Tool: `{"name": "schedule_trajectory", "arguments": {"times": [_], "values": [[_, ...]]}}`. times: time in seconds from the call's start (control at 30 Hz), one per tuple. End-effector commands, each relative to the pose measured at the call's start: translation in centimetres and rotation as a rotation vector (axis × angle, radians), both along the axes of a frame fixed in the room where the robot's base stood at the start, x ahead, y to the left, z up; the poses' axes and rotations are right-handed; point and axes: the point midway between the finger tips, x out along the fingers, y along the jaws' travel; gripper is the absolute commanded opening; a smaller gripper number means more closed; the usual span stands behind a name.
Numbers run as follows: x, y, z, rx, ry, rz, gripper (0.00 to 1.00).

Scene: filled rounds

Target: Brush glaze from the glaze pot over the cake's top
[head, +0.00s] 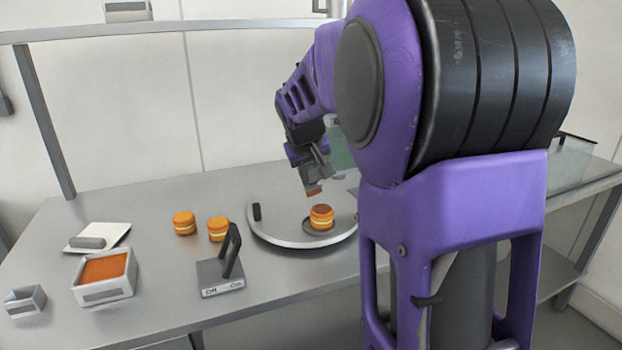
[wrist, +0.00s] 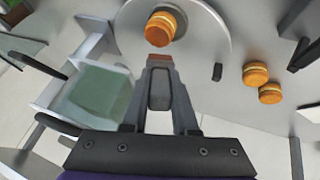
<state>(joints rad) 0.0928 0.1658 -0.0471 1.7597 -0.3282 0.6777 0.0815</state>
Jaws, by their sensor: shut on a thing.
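My gripper (head: 316,168) is shut on a brush (wrist: 159,88), which points down with its reddish-brown tip (head: 313,191). The tip is above and slightly left of a small layered round cake (head: 321,218) in the head view, with a gap between them. The cake also shows beyond the brush tip in the wrist view (wrist: 161,29). Its top looks darker and redder than the other cakes' tops in the head view. It stands on a small dark disc on a round grey turntable (head: 275,236). The glaze pot (head: 103,268), a pale box of orange glaze, stands at the front left.
Two other cakes (head: 184,223) (head: 218,229) stand left of the turntable. A lever switch (head: 222,277) marked Off and On stands in front of them. A white plate with a grey block (head: 88,243) and a small grey box (head: 25,301) are at the left. A dark peg (head: 257,212) rises at the turntable's left rim.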

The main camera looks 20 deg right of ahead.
Motion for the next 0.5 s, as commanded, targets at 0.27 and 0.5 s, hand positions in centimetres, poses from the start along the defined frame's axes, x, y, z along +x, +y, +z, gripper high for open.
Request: {"name": "schedule_trajectory", "arguments": {"times": [0.27, 0.5], "values": [[0.1, 0.0, 2.9, 0.000, -0.001, 0.000, 0.00], [0.2, 0.0, 3.3, -0.001, -0.001, 0.001, 0.00]]}}
